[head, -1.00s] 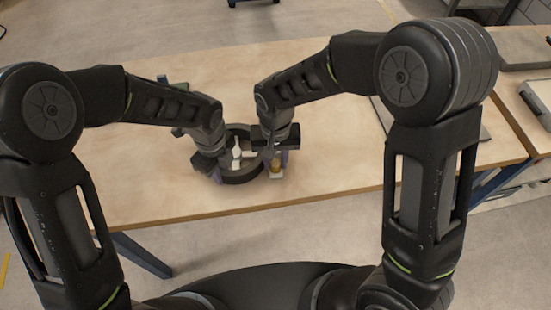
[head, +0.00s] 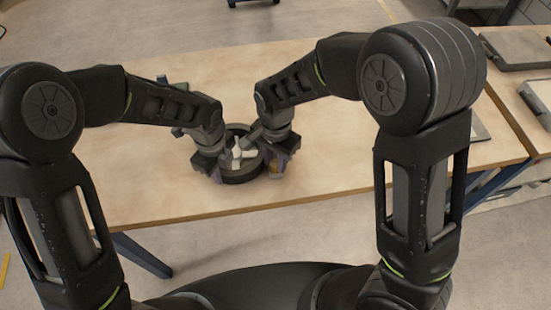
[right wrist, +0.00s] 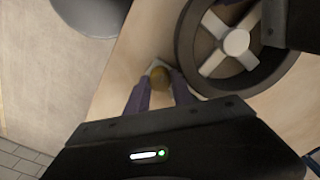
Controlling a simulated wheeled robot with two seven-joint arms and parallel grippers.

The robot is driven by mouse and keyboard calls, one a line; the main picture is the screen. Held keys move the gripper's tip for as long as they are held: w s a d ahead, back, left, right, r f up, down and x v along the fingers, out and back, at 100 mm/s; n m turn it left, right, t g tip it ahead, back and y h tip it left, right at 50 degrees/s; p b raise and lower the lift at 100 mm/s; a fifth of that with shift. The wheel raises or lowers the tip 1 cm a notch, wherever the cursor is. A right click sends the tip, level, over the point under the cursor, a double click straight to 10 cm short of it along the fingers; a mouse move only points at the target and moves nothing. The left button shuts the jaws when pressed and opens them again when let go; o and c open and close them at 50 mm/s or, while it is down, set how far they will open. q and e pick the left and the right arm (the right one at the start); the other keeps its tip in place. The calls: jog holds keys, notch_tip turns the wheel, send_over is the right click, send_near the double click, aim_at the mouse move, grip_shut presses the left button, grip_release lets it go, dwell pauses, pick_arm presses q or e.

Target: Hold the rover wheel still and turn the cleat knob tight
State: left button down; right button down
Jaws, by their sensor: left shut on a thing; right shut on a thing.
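The rover wheel (head: 241,178) lies flat on the table, a dark ring with pale spokes. It also shows at the upper right of the right wrist view (right wrist: 222,88). My left gripper (head: 213,169) is at the wheel's left side, shut on its rim; its fingertips are hard to make out. The brassy cleat knob (right wrist: 159,77) stands on a small pale base beside the rim. My right gripper (right wrist: 160,82) is shut on the knob, with one purple finger on each side. In the head view the knob (head: 274,168) is partly hidden by that gripper.
The wooden table (head: 330,165) is bare around the wheel, with its front edge close by. A grey flat slab (head: 478,131) lies at the right, partly behind my right arm.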

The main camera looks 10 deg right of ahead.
dwell(0.3)
jog(key=c, duration=1.1)
grip_release()
jog(key=shift+n, duration=0.3)
